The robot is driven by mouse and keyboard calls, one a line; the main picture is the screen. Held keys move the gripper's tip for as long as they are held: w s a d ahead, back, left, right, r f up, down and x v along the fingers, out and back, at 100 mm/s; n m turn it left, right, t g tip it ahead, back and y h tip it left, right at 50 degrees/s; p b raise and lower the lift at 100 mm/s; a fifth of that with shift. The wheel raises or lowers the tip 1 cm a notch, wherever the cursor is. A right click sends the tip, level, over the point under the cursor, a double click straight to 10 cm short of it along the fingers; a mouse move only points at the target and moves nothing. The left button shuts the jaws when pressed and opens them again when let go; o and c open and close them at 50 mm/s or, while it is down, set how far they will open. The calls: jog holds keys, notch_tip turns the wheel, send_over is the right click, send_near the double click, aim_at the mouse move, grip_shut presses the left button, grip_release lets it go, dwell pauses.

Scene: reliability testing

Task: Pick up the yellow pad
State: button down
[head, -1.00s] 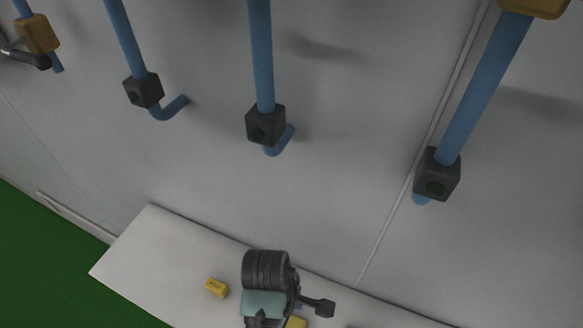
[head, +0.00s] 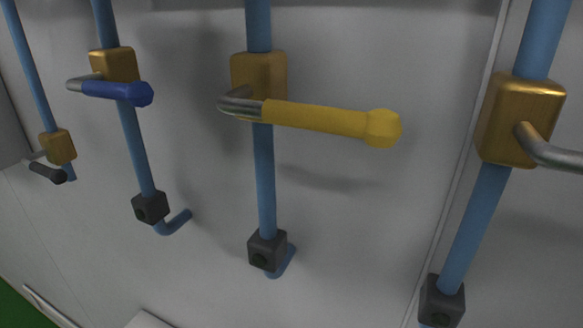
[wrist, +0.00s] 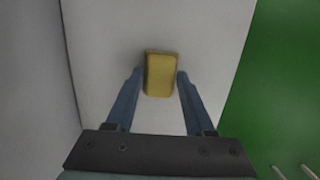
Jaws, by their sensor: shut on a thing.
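The yellow pad (wrist: 161,75) is a small block, seen in the wrist view between the tips of my two blue fingers. My gripper (wrist: 160,80) is shut on it, one finger along each side. Below the pad is the white surface (wrist: 105,25); I cannot tell whether the pad touches it or is held above it. Neither the pad nor my gripper shows in the head view.
A grey wall (head: 370,210) carries several blue pipes with brass blocks. One has a yellow handle (head: 320,118), another a blue handle (head: 118,91). Green floor (wrist: 285,90) lies right of the white surface in the wrist view.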

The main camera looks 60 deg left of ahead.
notch_tip(320, 180, up, 8)
jog(key=p, duration=0.3)
jog(key=shift+r, duration=0.2)
jog(key=shift+r+p, duration=0.75)
jog(key=shift+p, duration=0.2)
